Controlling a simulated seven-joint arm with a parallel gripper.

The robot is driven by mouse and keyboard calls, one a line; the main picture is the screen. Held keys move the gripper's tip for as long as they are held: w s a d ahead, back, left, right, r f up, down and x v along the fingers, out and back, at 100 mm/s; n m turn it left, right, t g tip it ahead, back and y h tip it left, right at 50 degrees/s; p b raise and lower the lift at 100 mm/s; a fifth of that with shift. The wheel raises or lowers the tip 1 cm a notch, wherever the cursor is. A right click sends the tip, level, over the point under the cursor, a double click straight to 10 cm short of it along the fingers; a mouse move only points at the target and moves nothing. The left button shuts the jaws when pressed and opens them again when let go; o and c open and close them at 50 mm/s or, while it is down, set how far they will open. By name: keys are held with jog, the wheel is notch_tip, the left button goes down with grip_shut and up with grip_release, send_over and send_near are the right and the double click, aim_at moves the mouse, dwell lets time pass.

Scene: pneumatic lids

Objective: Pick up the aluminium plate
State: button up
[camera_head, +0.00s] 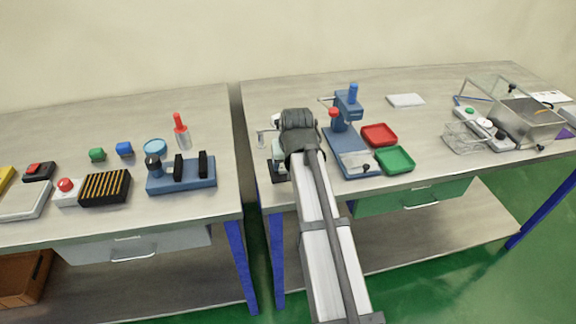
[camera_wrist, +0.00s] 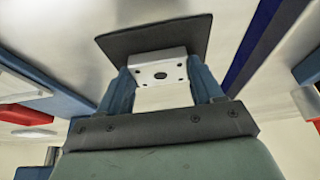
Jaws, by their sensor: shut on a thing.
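My gripper (camera_wrist: 163,92) has its two blue fingers on either side of a pale metal block (camera_wrist: 160,74), which looks like the aluminium plate. It has a dark central hole and small holes near its corners. My gripper is shut on it. Just beyond the plate lies a dark flat square pad (camera_wrist: 150,36); I cannot tell whether the plate touches it. In the head view my gripper (camera_head: 279,165) is at the left front of the right table, above a dark pad there, and my arm hides most of the plate.
A blue press (camera_head: 345,115) stands just right of my gripper, with red (camera_head: 379,134) and green (camera_head: 394,160) trays beside it. A small metallic item (camera_head: 262,141) stands close on the left. The gap between the tables (camera_head: 237,110) lies further left.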

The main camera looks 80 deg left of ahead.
jog(key=shift+c, duration=1.3)
jog(key=shift+r, duration=0.1)
